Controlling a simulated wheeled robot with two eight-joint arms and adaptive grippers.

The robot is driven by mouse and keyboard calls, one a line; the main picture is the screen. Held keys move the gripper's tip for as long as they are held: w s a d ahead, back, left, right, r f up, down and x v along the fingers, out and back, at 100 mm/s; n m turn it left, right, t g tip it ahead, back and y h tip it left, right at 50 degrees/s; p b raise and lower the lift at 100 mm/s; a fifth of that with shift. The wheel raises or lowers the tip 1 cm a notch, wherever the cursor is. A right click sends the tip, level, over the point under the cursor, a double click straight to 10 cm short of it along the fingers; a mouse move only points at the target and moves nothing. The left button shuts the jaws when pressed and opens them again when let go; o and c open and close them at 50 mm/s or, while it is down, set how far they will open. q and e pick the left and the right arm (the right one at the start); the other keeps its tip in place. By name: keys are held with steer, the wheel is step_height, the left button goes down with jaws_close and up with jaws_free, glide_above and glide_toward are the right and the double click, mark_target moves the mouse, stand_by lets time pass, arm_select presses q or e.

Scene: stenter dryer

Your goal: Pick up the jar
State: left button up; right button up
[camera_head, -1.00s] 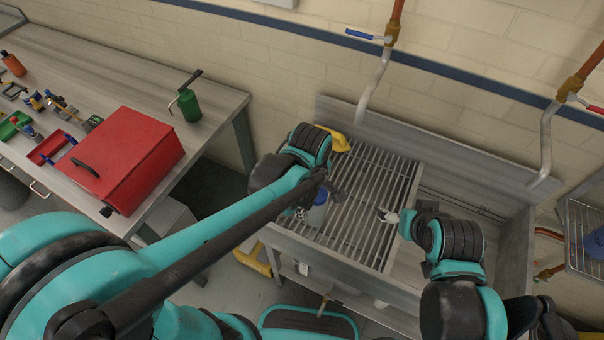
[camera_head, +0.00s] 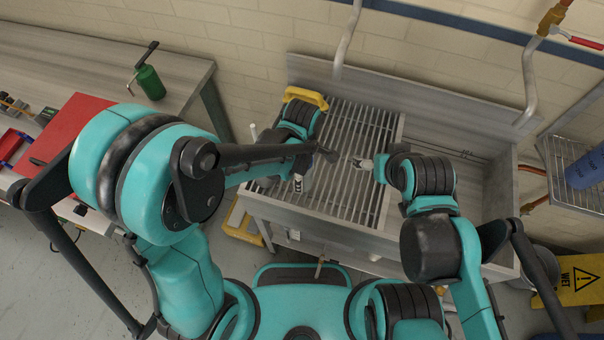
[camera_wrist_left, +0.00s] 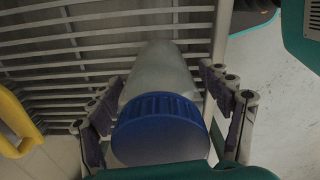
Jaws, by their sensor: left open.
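The jar is a pale, translucent cylinder with a ribbed blue lid (camera_wrist_left: 160,117). In the left wrist view its body (camera_wrist_left: 160,72) extends away from the lid across the metal slats. My left gripper (camera_wrist_left: 160,88) is open, with one finger on each side of the jar. I cannot tell whether either finger touches it. In the head view my left gripper (camera_head: 298,183) is over the front left of the slatted rack, and my arm hides most of the jar. My right gripper (camera_head: 362,163) is above the rack, right of the left one; its opening is too small to judge.
The slatted rack (camera_head: 345,203) sits in a grey metal sink unit (camera_head: 440,120). A yellow object (camera_head: 305,97) stands at its back left. A bench (camera_head: 90,58) at left holds a red box (camera_head: 65,130) and a green can (camera_head: 149,83). A yellow wet-floor sign (camera_head: 578,282) is at right.

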arm_select(q)
steer(key=c, duration=1.6)
steer(key=shift+o, duration=0.2)
steer(key=shift+r, duration=0.15)
